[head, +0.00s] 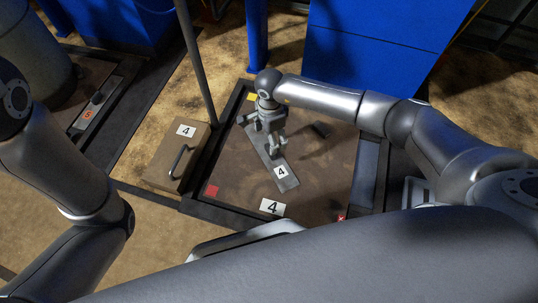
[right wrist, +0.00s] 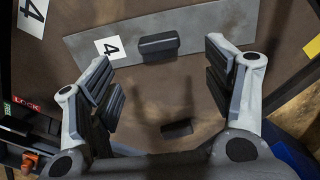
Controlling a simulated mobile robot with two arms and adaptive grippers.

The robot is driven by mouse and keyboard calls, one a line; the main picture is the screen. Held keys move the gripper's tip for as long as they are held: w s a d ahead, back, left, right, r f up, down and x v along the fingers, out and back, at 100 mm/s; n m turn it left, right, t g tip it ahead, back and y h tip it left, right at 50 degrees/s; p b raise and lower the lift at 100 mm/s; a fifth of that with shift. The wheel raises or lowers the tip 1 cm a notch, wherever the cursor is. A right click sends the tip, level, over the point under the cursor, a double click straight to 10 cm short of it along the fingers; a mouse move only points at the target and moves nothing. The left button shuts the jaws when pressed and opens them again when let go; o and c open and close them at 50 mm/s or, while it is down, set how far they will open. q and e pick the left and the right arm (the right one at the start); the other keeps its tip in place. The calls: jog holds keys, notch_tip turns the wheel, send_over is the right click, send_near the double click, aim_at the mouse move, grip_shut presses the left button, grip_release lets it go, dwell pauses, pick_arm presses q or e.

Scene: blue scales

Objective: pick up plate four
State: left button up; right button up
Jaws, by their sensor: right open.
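Plate four is a grey bar (head: 289,184) labelled "4", lying on the brown scale surface in the head view. In the right wrist view the plate (right wrist: 202,28) crosses the top, with its label and a black block handle (right wrist: 158,46) on it. My right gripper (head: 262,138) is over the plate and hides its middle in the head view. In the right wrist view the right gripper (right wrist: 162,72) is open, fingers apart, with nothing between the pads; the handle lies just beyond the fingertips. My left arm is at the left of the head view; its gripper is out of view.
The scale (head: 235,203) has a raised dark frame, with a thin post at its left. A tan box (head: 163,168) labelled "4" with a handle stands left of it. A blue cabinet (head: 370,60) stands behind.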

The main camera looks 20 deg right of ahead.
aim_at(289, 153)
notch_tip(289, 153, down, 3)
jog(key=shift+f+b, duration=0.2)
jog(key=shift+b, duration=0.55)
notch_tip(289, 153, down, 5)
jog(key=b, duration=0.5)
jog(key=shift+s+f, duration=0.1)
jog(key=c, duration=1.2)
jog(key=shift+c, duration=0.3)
jog(key=shift+r, duration=0.2)
